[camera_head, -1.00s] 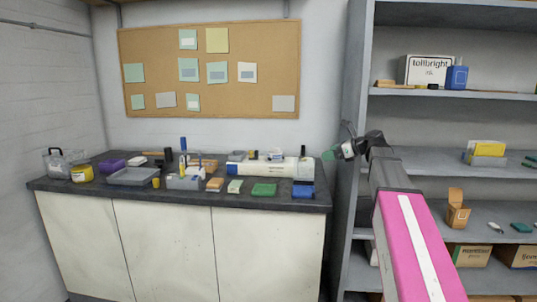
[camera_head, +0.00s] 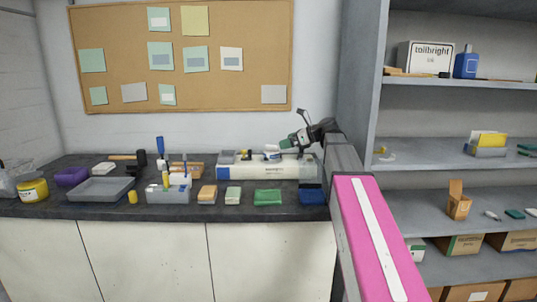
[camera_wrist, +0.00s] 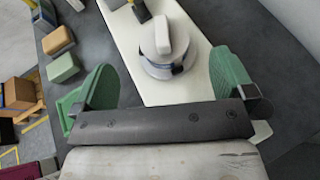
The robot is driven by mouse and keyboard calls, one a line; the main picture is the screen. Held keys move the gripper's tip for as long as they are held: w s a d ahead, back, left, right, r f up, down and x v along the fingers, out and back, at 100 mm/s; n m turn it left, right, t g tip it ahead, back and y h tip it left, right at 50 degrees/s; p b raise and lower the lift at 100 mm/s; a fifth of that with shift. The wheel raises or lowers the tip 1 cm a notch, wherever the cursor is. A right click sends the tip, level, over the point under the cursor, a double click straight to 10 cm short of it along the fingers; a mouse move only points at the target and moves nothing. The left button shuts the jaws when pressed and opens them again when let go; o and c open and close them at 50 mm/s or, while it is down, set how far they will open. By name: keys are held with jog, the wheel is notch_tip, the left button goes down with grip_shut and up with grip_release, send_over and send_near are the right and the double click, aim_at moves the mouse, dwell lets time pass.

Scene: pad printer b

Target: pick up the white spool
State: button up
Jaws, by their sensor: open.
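A rounded white thing with a dark blue band, which looks like the white spool (camera_wrist: 163,42), stands on the long white box-like surface (camera_wrist: 130,75) in the wrist view. In the head view the white spool (camera_head: 272,152) is small on top of the long white unit (camera_head: 250,171) at the back of the counter. My gripper (camera_wrist: 165,88) is open, with one green finger on each side and nothing between them. The spool is just ahead of the fingers, roughly centred between them. In the head view my gripper (camera_head: 290,144) hangs just right of it.
A yellow-topped dark item (camera_wrist: 140,10) stands close beside the spool. Green (camera_head: 268,197), tan (camera_head: 207,194) and blue (camera_head: 312,196) items lie along the counter front. A grey tray (camera_head: 100,190) is at left. The grey shelf unit (camera_head: 357,100) rises close on the right.

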aim_at(273, 146)
jog(key=x, duration=0.8)
jog(key=shift+w+a+f, duration=0.1)
jog(key=shift+w+a, duration=0.05)
jog(key=shift+w, duration=0.1)
jog(key=c, duration=0.9)
